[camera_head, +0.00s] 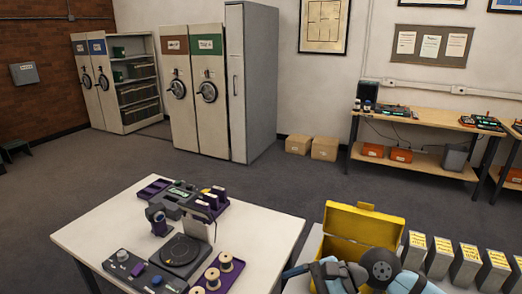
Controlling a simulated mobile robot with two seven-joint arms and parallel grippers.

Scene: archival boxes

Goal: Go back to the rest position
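An open yellow box (361,224) with its lid raised stands at the bottom right on a light table. Part of its front is hidden by my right arm. A row of several grey archival boxes (440,258) with yellow and white labels stands to its right. My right gripper (318,274) is low in the picture in front of the yellow box; its fingers are partly cut off and I cannot tell whether they are open or whether anything is between them. My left gripper is not in view.
A white table (110,238) at the left bears a turntable-like device (180,252), a control box and purple trays with spools. Shelving cabinets (195,90) with handwheels stand behind. Cardboard boxes (324,148) and a wooden bench (425,124) line the back wall. The grey floor between is clear.

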